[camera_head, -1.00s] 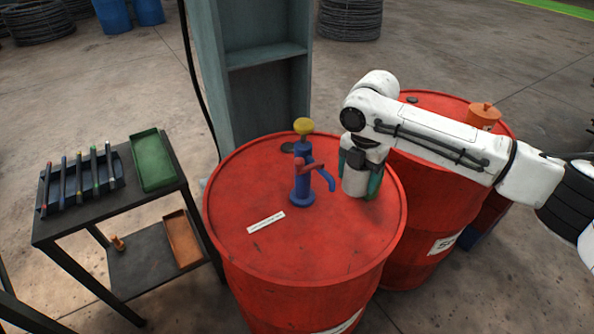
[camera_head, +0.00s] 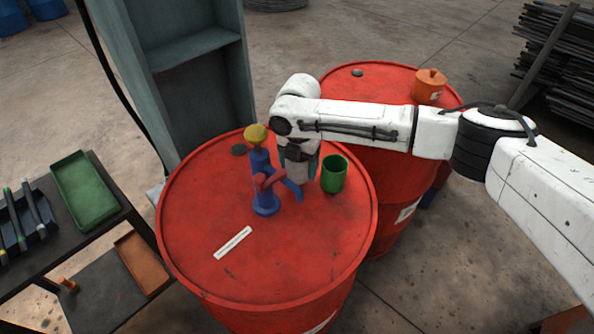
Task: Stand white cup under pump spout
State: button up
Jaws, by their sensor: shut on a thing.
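The blue pump (camera_head: 263,185) stands upright on the red drum (camera_head: 200,195), with a yellow knob on top and a red part at its side. Its spout (camera_head: 294,190) points right and down. My gripper (camera_head: 298,168) is just behind and right of the spout, pointing down, shut on the white cup (camera_head: 297,171). The cup is partly hidden by the fingers and the spout. It looks upright; I cannot tell whether its base touches the drum top or whether it is under the spout mouth.
A green cup (camera_head: 334,174) stands close to the right of my gripper. A white label strip (camera_head: 233,242) lies on the drum front. A second red drum (camera_head: 375,85) behind carries an orange pot (camera_head: 430,86). A grey shelf column (camera_head: 190,70) stands behind; a green tray (camera_head: 85,190) is left.

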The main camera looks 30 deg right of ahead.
aim_at(299, 173)
jog(key=shift+f, duration=1.45)
jog(key=shift+f, duration=0.15)
jog(key=o, duration=0.8)
jog(key=shift+c, duration=0.2)
